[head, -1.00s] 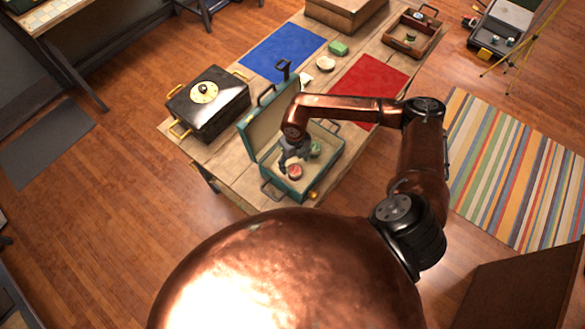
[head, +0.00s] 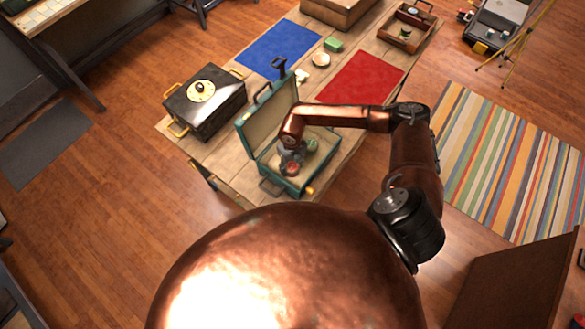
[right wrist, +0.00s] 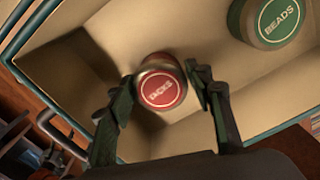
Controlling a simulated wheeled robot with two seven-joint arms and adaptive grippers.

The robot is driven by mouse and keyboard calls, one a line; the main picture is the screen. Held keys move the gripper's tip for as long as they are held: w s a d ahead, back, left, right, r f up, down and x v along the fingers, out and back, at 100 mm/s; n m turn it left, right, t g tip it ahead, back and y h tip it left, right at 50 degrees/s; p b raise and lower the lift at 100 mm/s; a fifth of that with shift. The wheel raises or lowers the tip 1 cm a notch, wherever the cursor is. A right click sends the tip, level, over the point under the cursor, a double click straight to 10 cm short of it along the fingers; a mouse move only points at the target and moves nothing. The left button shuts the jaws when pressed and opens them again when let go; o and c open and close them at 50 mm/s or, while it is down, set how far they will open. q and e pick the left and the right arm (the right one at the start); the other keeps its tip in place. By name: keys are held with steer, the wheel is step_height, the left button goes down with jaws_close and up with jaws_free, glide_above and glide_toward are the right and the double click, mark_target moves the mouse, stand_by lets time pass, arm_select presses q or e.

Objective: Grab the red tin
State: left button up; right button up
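The red tin (right wrist: 161,88), its lid marked TACKS, stands upright inside the open teal case (head: 290,187). In the head view the red tin (head: 292,168) shows just below my right gripper (head: 291,160). In the right wrist view my right gripper (right wrist: 160,85) is open, with one finger on each side of the tin. A gap shows at the left finger; the right finger is very close, and I cannot tell if it touches. A green tin (right wrist: 278,20) marked BEADS stands to the right in the same case. My left gripper is not in view.
The case lid (head: 268,125) stands open on the left. A black box (head: 203,100) with gold handles sits beyond it. A blue mat (head: 278,48), a red mat (head: 362,77) and a wooden tray (head: 405,28) lie farther along the table (head: 222,166).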

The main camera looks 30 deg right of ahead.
steer(key=c, duration=0.8)
